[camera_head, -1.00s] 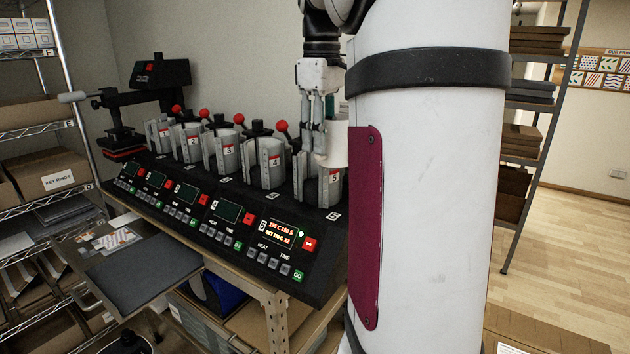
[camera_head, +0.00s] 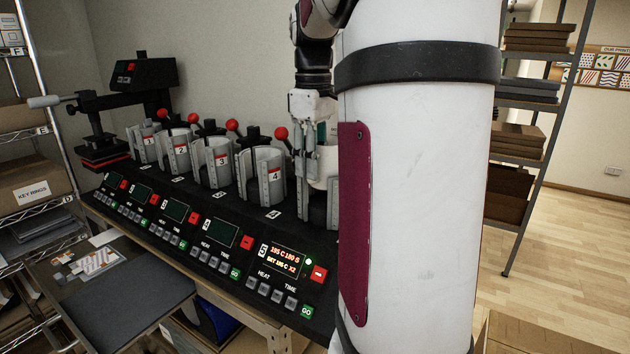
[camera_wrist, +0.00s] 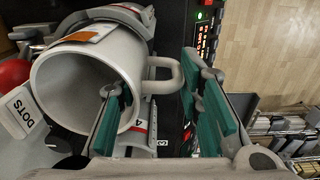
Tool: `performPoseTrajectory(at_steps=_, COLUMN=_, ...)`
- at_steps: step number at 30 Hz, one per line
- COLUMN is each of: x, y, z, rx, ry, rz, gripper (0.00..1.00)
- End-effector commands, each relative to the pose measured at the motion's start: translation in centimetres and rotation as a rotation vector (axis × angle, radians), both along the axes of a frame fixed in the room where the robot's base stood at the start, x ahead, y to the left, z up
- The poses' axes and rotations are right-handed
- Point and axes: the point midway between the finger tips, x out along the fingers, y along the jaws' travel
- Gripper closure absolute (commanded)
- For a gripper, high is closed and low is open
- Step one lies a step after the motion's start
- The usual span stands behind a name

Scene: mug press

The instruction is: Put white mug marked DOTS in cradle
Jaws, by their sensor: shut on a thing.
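The white mug (camera_wrist: 112,62) fills the left of the wrist view, its open mouth toward the camera and its handle to the right. An orange-marked patch (camera_wrist: 88,34) shows on its side. My gripper (camera_wrist: 165,115) is shut on it on the handle side, with one green-padded finger at the mouth and the other outside beyond the handle. In the head view, my gripper (camera_head: 308,165) points down at cradle 5 (camera_head: 314,208). The mug (camera_head: 325,165) is there, partly hidden by my gripper and column; whether it is seated cannot be told.
Cradles 4 (camera_head: 262,176), 3 (camera_head: 213,162) and others stand in a row to the left with red-knobbed levers. Press 5's lit panel (camera_head: 284,262) is in front. A DOTS tag (camera_wrist: 22,116) lies beside the mug. A flat-plate press (camera_head: 110,130) stands at far left.

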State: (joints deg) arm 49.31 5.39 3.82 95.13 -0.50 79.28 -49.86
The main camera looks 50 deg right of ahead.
Motion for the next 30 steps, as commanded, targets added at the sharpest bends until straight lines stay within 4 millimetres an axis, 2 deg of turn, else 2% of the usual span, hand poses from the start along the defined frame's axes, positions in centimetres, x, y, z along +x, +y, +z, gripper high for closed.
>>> performPoseTrajectory(at_steps=10, x=-0.1, y=0.0, z=-3.7, rx=-0.001, ry=0.0, rz=0.0, gripper=1.0)
performPoseTrajectory(at_steps=23, x=0.0, y=0.0, z=-4.4, rx=-0.002, ry=-0.001, rz=0.001, gripper=1.0)
performPoseTrajectory(at_steps=24, x=0.0, y=0.0, z=-4.4, rx=-0.001, ry=-0.001, rz=0.001, gripper=0.6)
performPoseTrajectory(at_steps=26, x=0.0, y=0.0, z=-4.4, rx=-0.001, ry=-0.001, rz=0.0, gripper=0.47)
performPoseTrajectory(at_steps=30, x=0.0, y=0.0, z=-4.4, rx=-0.001, ry=-0.001, rz=0.0, gripper=0.47)
